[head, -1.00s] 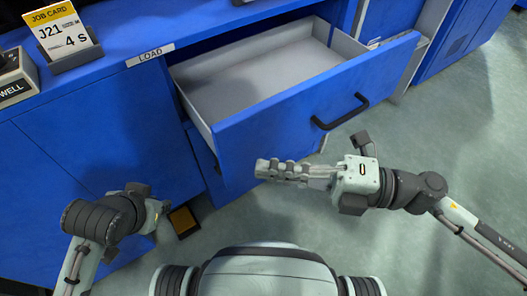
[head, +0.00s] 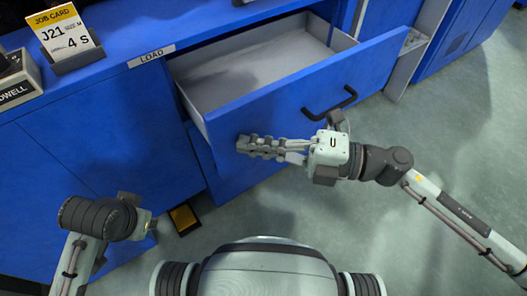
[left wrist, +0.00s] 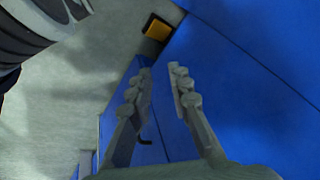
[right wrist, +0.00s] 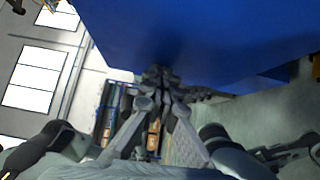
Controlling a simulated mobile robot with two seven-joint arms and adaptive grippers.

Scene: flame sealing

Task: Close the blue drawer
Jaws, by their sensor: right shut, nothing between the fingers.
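The blue drawer (head: 372,72) stands well open below the LOAD label, its grey inside empty where I can see it. Its front carries a black bar handle (head: 330,103). My right gripper (head: 241,144) is shut and empty, lying along the outer face of the drawer front, below and left of the handle. It appears to touch the front. In the right wrist view its fingertips (right wrist: 158,72) meet at the edge of the blue front (right wrist: 200,40). My left gripper (left wrist: 160,75) is open and empty, near the blue cabinet; its fingers are hidden in the head view.
The LOAD label (head: 151,56) is on the worktop edge. A job card (head: 65,33) on a stand sits at the top left. A black and yellow item (head: 184,218) is at the cabinet foot. Open floor (head: 440,130) lies to the right.

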